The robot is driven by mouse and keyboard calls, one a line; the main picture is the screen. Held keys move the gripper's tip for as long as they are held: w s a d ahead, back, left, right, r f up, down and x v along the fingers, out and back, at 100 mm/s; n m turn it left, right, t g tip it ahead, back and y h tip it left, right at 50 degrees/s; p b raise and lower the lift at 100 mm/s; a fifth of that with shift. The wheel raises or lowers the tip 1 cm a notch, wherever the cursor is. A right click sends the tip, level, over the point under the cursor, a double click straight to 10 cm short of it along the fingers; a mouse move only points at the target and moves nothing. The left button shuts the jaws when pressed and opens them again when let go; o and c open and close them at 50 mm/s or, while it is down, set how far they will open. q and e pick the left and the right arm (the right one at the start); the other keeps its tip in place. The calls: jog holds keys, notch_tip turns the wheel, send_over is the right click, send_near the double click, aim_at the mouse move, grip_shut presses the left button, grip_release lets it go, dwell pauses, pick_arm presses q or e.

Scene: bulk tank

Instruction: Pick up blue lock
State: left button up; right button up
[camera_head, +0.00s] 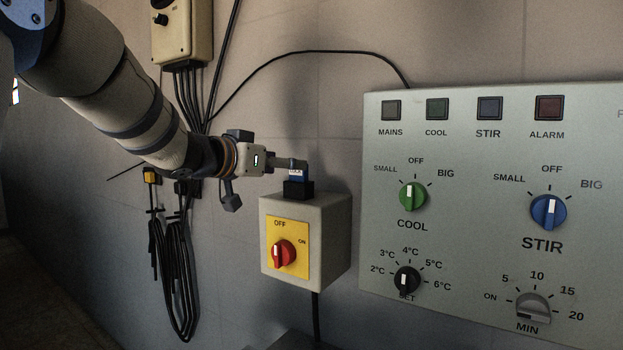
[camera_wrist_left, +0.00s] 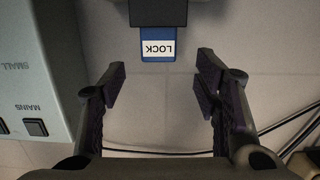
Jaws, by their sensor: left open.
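The blue lock (camera_head: 297,175) stands in a black holder (camera_head: 298,189) on top of the grey switch box (camera_head: 331,238). In the left wrist view the lock (camera_wrist_left: 157,47) shows a white label reading LOCK, upside down, below the black holder (camera_wrist_left: 157,13). My left gripper (camera_head: 289,163) is at the lock in the head view and partly covers its top. In the left wrist view the left gripper (camera_wrist_left: 160,85) is open, its fingers spread to either side, and the lock lies ahead between them with gaps on both sides. My right gripper is not seen.
A large control panel (camera_head: 460,210) with knobs and lamps is close at the right; its edge also shows in the left wrist view (camera_wrist_left: 45,60). Black cables (camera_head: 175,270) hang on the wall at left. A beige box (camera_head: 181,35) is mounted above.

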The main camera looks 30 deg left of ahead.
aim_at(295, 176)
pick_arm(q)
jog(key=shift+w+d, duration=0.15)
jog(key=shift+w, duration=1.05)
jog(key=shift+w+f, duration=0.15)
jog(key=shift+w, duration=0.5)
jog(key=shift+w+f, duration=0.15)
jog(key=shift+w, duration=0.45)
jog(key=shift+w+d, duration=0.2)
jog(key=shift+w, duration=0.3)
jog(key=shift+s, duration=0.1)
jog(key=shift+c, duration=0.8)
jog(key=c, duration=1.2)
